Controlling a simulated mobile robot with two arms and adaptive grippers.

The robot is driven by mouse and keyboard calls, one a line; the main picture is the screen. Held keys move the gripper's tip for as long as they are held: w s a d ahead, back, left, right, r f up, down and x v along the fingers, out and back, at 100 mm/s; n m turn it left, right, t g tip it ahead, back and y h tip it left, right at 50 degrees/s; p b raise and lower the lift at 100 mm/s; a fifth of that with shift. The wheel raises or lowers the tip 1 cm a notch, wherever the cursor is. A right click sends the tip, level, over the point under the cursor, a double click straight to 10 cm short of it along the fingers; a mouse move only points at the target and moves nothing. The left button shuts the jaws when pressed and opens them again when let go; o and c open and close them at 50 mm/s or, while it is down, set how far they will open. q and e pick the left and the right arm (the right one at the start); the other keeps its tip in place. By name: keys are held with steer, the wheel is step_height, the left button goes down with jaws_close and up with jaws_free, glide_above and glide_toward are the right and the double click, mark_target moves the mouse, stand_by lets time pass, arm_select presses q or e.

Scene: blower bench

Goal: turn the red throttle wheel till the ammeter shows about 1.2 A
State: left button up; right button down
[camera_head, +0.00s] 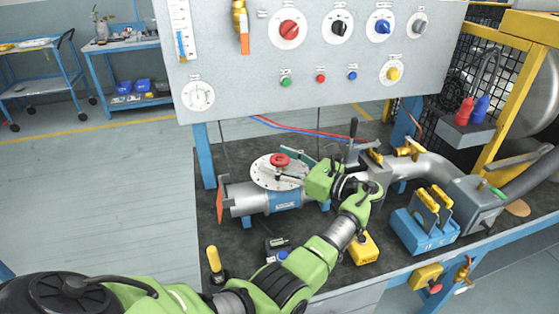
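The red throttle wheel (280,159) sits on a round pale plate (265,178) on top of the grey blower pipe. My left gripper (288,162) reaches in from the right, beside the wheel. Its fingers look spread apart, one on the near side of the wheel and one to its far right. I cannot tell whether either touches the wheel. The ammeter appears to be the round white gauge (198,95) at the panel's lower left. Its needle and scale are too small to read. My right gripper is not in view.
The grey panel (300,60) with knobs and buttons stands behind the bench. A yellow box (364,249), a blue holder (424,232) and a yellow-handled tool (215,263) are on the dark bench mat. A yellow mesh guard (497,100) stands at right.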

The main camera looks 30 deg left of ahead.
mark_target(288, 164)
arm_select(q)
steer(key=shift+d, duration=0.1)
steer(key=d, duration=0.7)
steer(key=shift+s+d, duration=0.1)
steer(key=shift+d, duration=0.05)
stand_by(0.4)
